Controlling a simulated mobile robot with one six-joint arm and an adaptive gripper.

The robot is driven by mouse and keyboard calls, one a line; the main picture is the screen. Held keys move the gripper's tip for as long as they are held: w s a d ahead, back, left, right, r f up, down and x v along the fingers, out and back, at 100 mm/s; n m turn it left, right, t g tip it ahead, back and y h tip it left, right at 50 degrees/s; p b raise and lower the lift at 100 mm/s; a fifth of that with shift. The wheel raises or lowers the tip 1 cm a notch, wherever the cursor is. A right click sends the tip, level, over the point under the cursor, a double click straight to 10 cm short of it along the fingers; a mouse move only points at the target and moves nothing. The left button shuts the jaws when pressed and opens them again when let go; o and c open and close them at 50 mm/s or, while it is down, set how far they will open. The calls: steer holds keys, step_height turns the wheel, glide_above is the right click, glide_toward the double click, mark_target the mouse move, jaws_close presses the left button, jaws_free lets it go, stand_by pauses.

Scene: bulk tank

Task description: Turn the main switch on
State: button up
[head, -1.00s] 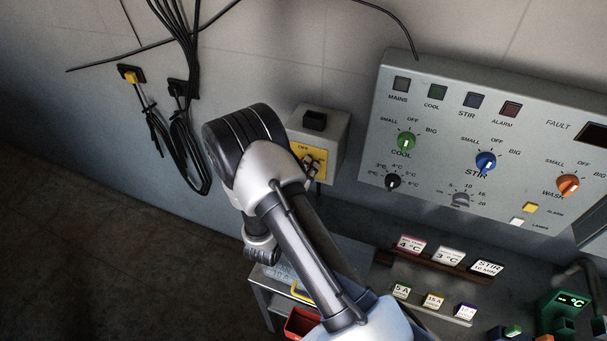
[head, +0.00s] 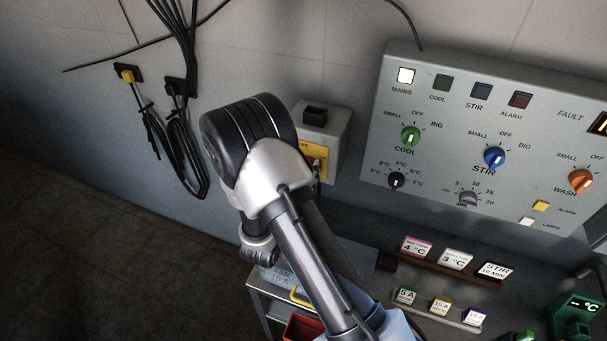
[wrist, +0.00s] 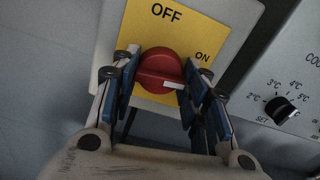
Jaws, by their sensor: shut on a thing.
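The main switch is a red rotary knob (wrist: 160,72) on a yellow plate (wrist: 183,38) marked OFF at the top and ON at the upper right. Its handle lies nearly level across the knob, with the white mark at the right, on the ON side. My gripper (wrist: 166,80) is shut on the knob, blue-padded fingers at its left and right. In the head view the switch's yellow plate (head: 312,153) shows on the grey wall box, partly hidden behind my arm. The MAINS lamp (head: 406,76) glows white.
The control panel (head: 545,120) with several knobs and lamps is right of the switch box (head: 338,140). Label cards (head: 416,247) stand below the panel.

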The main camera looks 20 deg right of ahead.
steer(key=shift+m+b, duration=0.3)
steer(key=shift+m, duration=0.4)
steer(key=o, duration=1.1)
steer(key=shift+c, duration=0.2)
steer(key=v, duration=1.2)
steer(key=shift+r, duration=0.1)
